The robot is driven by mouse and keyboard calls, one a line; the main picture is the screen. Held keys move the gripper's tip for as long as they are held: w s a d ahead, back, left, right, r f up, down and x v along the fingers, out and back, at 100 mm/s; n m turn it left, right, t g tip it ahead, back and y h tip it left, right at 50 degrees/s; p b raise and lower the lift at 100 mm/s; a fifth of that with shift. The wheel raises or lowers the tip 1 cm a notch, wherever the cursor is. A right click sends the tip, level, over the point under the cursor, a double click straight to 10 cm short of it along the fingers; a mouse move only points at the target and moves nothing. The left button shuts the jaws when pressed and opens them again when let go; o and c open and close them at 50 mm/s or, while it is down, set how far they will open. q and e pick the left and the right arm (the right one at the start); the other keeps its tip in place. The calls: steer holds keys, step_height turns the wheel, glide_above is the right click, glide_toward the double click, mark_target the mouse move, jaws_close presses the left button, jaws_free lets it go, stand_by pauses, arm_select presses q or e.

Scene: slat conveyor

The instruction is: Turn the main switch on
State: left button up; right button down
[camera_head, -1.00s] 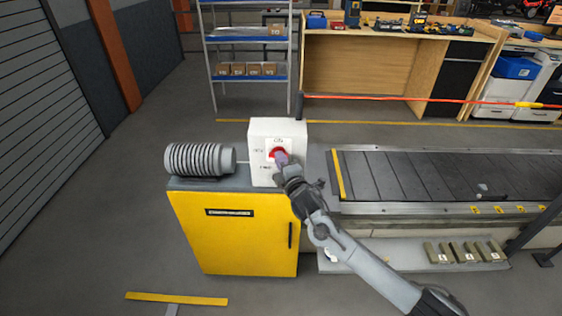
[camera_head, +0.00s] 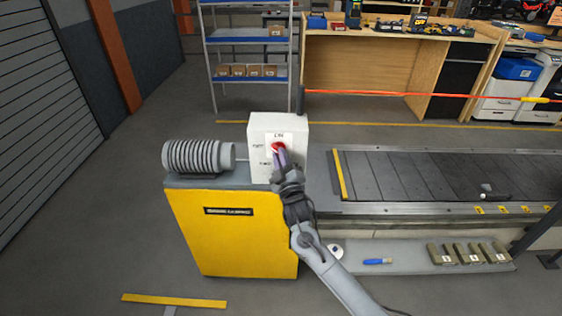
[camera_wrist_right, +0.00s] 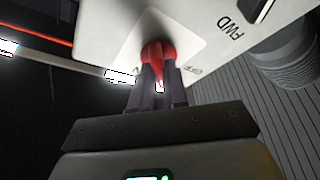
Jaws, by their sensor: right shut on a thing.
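The main switch is a red knob (camera_head: 278,147) on a pale plate on the front of a white box (camera_head: 297,130), which stands on a yellow cabinet (camera_head: 235,240). My right gripper (camera_head: 282,158) reaches the knob from the front and below. In the right wrist view the two dark fingers (camera_wrist_right: 155,80) are shut on the red knob (camera_wrist_right: 157,52), and the letters FWD show beside it. The fingers hide part of the knob, so its exact pointing is hard to read. My left gripper is in neither view.
A grey ribbed cylinder (camera_head: 198,157) lies on the cabinet, left of the box. The slat conveyor (camera_head: 420,178) runs off to the right. A lower ledge (camera_head: 408,258) holds a blue-handled tool (camera_head: 377,261) and several small blocks. Open floor lies in front of the cabinet.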

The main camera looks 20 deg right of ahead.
steer(key=m+h+b, duration=0.1)
steer(key=m+h, duration=0.1)
steer(key=m, duration=0.2)
steer(key=m+h+b, duration=0.2)
steer(key=m, duration=0.2)
steer(key=m+h+b, duration=0.1)
steer(key=m+h, duration=0.1)
steer(key=m, duration=0.2)
steer(key=shift+w+a+f, duration=0.1)
steer(key=shift+a+f, duration=0.05)
steer(key=shift+a, duration=0.2)
steer(key=shift+m, duration=0.4)
steer(key=c, duration=1.1)
jaws_free()
steer(key=shift+c, duration=0.2)
